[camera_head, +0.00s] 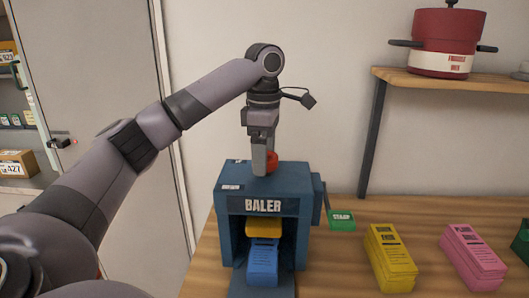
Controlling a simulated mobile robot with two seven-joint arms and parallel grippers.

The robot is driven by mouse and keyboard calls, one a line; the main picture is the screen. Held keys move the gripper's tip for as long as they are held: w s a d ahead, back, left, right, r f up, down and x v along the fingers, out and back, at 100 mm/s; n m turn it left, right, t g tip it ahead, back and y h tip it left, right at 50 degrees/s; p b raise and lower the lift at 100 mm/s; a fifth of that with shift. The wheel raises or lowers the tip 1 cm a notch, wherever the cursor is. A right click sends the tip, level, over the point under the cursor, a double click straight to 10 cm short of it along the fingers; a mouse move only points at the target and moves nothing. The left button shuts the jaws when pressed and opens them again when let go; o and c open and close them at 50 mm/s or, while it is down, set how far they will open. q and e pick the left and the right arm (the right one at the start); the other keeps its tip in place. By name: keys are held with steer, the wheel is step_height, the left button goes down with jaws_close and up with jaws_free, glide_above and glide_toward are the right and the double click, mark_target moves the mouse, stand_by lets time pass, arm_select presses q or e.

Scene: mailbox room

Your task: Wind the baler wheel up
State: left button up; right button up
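The blue baler (225,215) stands on the wooden table, its name on the front. A small red part (273,160) shows on its top, partly hidden by my gripper; I cannot tell if it is the wheel. My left gripper (264,168) points straight down at the baler's top, with its fingers at the red part. I see the fingers edge-on, so I cannot tell whether they grip it. Inside the baler's opening are a yellow block (263,228) and, below it, a blue bundle (263,262). My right gripper is not in view.
A green stamp block (342,220) sits beside the baler at the right. A yellow bundle (390,258) and a pink bundle (470,257) lie farther right on the table (345,272). A shelf (450,82) holds a red pot (446,35). A grey door (90,60) stands at left.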

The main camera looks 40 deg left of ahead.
arm_select(q)
steer(key=shift+r, duration=3.55)
